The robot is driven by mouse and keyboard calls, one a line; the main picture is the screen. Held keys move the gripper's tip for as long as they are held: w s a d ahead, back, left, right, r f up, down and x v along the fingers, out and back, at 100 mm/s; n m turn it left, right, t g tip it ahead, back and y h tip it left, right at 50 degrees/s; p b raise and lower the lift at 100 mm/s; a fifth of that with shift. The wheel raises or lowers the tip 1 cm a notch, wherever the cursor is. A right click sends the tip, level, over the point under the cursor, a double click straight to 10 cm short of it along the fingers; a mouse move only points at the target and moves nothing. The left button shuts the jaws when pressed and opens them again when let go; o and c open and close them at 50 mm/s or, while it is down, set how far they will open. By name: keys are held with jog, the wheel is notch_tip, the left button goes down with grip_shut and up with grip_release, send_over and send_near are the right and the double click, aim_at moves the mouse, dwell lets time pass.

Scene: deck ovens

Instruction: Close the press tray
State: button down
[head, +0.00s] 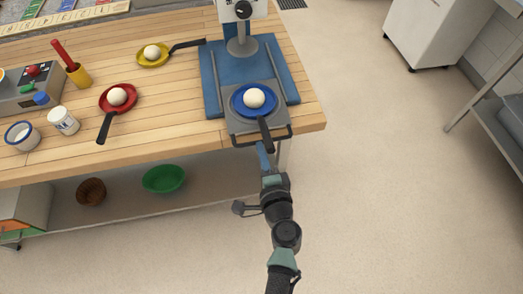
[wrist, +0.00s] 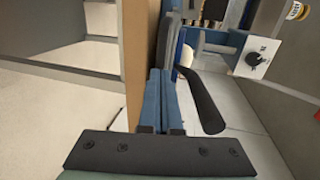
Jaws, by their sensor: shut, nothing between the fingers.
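The press tray (head: 236,124) is a grey plate with a dark bar handle at its front, slid out toward the table's front edge. It carries a blue pan (head: 239,101) with a white ball (head: 254,98) in it, its black handle pointing toward me. The press (head: 241,45) stands behind on a blue base (head: 211,85) with side rails. My gripper (head: 262,150) is shut and empty, its blue fingers just in front of the tray's bar handle; I cannot tell if they touch it. In the wrist view the shut fingers (wrist: 161,100) are beside the black pan handle (wrist: 206,98).
A red pan (head: 119,99) and a yellow pan (head: 154,60), each with a white ball, lie to the left on the wooden table (head: 170,120). A white jar (head: 64,121) and a cup stand further left. The floor (head: 390,180) at the right is clear.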

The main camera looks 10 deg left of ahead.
aim_at(254, 124)
jog(key=x, duration=0.2)
jog(key=r+b+x, duration=0.1)
jog(key=x, duration=0.2)
jog(key=b+x, duration=0.1)
jog(key=x, duration=0.2)
jog(key=shift+w+r, duration=0.1)
jog(key=shift+r, duration=0.15)
jog(key=shift+w+a+r, duration=0.1)
jog(key=shift+w+a, duration=0.05)
jog(key=shift+w, duration=0.25)
